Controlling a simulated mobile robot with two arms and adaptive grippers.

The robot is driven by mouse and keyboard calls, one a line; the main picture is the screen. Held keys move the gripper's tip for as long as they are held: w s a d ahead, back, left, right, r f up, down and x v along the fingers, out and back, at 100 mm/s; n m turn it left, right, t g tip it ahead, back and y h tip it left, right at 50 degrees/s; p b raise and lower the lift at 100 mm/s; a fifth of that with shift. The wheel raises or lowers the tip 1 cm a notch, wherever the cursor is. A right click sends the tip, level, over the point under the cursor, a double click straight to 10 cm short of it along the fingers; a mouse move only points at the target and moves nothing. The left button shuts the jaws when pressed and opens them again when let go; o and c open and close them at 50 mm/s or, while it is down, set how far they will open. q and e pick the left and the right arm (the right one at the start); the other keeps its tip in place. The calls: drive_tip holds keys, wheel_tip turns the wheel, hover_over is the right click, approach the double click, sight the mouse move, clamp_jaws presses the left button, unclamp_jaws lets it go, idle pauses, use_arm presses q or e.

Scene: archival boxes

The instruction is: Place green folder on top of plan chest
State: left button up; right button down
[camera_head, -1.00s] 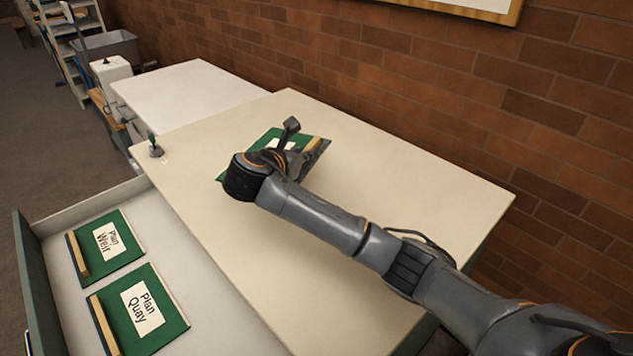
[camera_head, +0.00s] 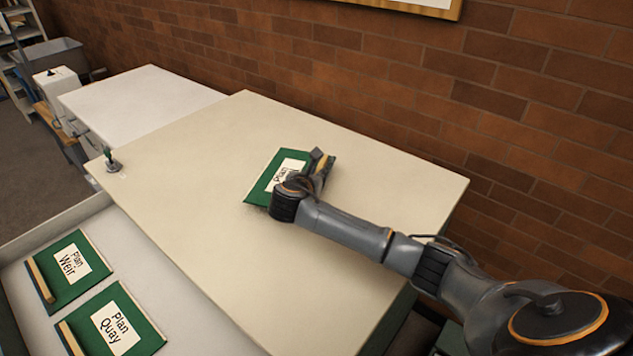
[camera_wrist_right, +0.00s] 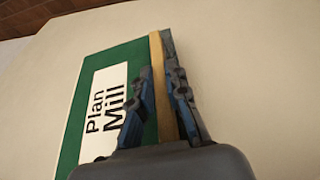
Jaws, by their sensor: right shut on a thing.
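A green folder (camera_head: 262,188) with a white label and a wooden strip along one edge is at the middle of the plan chest's pale top (camera_head: 190,190). In the right wrist view the folder (camera_wrist_right: 117,67) reads "Plan Mill". My right gripper (camera_wrist_right: 160,70) is shut on the folder's wooden strip, one finger on each side. In the head view the right gripper (camera_head: 316,168) covers the folder's right part. The folder looks roughly flat, at or just above the top; I cannot tell if it touches. My left gripper is not in view.
An open drawer (camera_head: 150,270) at the lower left holds two more green folders, "Plan Weir" (camera_head: 85,285) and "Plan Quay" (camera_head: 145,325). A small stamp-like object (camera_head: 111,163) stands at the top's left corner. A brick wall (camera_head: 400,80) runs behind. The top around the folder is clear.

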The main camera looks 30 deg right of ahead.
wheel_tip(320, 180, down, 3)
drive_tip(key=shift+d+f, duration=0.1)
drive_tip(key=shift+d, duration=0.05)
drive_tip(key=c, duration=1.3)
unclamp_jaws()
drive_tip(key=shift+c, duration=0.2)
drive_tip(key=v, duration=1)
drive_tip(key=shift+s+a, duration=0.15)
drive_tip(key=shift+a, duration=0.15)
drive_tip(key=shift+v, duration=0.75)
drive_tip(key=shift+d, duration=0.1)
